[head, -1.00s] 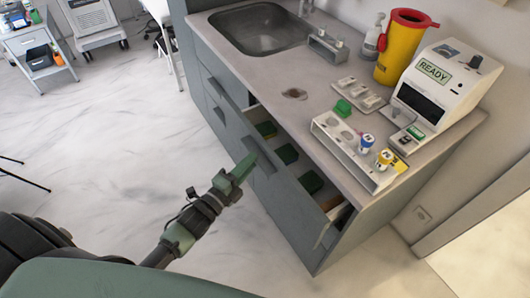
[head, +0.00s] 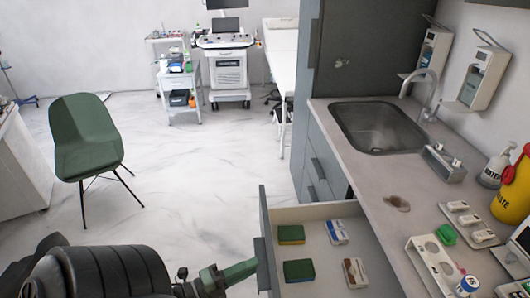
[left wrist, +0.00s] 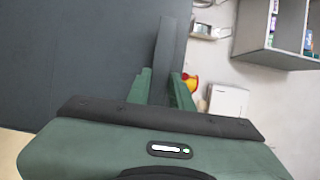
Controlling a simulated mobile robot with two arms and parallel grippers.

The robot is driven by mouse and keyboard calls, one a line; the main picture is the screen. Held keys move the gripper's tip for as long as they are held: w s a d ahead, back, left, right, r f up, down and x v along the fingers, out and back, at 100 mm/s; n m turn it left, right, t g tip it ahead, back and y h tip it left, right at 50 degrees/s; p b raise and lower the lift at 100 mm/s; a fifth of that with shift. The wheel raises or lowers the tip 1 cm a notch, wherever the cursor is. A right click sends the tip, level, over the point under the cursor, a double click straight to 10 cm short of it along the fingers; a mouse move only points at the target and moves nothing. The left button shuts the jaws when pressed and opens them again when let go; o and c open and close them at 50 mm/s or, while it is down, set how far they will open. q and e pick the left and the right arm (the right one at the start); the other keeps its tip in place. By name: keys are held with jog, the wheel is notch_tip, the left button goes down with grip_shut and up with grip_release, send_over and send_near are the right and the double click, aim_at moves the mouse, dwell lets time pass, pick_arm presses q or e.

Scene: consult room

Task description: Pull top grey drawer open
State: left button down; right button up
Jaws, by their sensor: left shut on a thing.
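The top grey drawer (head: 305,212) is open under the counter in the head view. Its grey front (head: 265,210) stands well out from the cabinet. Its dark handle (head: 262,264) is on the outer face, and it shows as a long grey bar in the left wrist view (left wrist: 166,45). My left gripper (head: 245,270) is shut on this handle, with its green fingers (left wrist: 160,88) on either side of the bar. Inside the drawer lie green-and-yellow sponges (head: 291,234) and small boxes (head: 336,232). My right gripper is not in view.
The counter (head: 345,180) holds a sink (head: 380,127), a white rack (head: 432,268) and a yellow bin (head: 512,190). A green chair (head: 85,135) stands at the left. The pale floor (head: 190,190) between chair and cabinet is clear.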

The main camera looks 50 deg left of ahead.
pick_arm(q)
jog(key=shift+s+a+f, duration=0.3)
jog(key=shift+s+f, duration=0.05)
jog(key=shift+s, duration=0.25)
jog(key=c, duration=1.3)
grip_release()
jog(key=shift+w+r, duration=0.1)
jog(key=b+v, duration=0.1)
jog(key=v, duration=0.6)
jog(key=shift+s+a+b, duration=0.2)
jog(key=shift+s+b, duration=0.15)
jog(key=shift+b, duration=0.05)
